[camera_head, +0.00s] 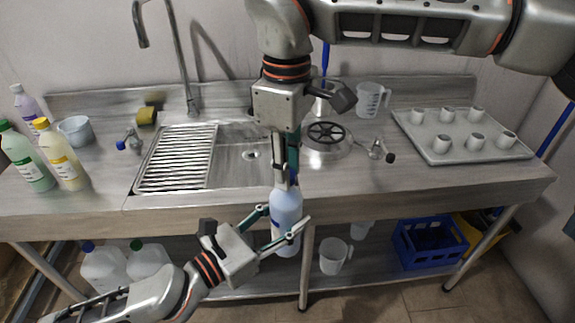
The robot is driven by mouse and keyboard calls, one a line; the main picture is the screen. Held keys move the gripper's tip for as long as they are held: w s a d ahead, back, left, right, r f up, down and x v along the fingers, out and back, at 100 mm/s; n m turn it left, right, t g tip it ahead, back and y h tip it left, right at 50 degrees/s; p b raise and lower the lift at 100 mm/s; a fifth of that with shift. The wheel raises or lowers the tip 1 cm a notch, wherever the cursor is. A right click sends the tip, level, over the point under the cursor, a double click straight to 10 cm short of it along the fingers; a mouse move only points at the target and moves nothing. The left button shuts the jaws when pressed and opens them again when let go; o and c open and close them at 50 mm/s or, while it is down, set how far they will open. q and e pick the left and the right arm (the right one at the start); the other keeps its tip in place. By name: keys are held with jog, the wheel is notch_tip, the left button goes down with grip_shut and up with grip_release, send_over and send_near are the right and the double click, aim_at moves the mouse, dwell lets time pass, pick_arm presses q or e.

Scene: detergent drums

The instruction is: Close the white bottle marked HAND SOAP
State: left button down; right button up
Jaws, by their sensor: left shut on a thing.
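A pale bluish-white bottle (286,206) is upright in front of the sink counter's front edge. Its marking is too small to read. My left gripper (288,215) comes from the lower left and is shut on the bottle's body, one finger on each side. My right gripper (286,180) points down from above, with its fingertips at the top of the bottle. The bottle's neck and any cap are hidden by these fingers, so I cannot tell whether they grip a cap.
On the steel counter (440,178) stand several bottles at the left, a measuring jug (371,100) at the back, and a tray (408,125) of white cups at the right. The sink (250,180) lies behind the bottle. A blue crate (428,246) and canisters (104,268) are below.

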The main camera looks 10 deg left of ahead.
jog(key=o, duration=0.4)
jog(key=shift+r, duration=2.3)
jog(key=shift+c, duration=0.4)
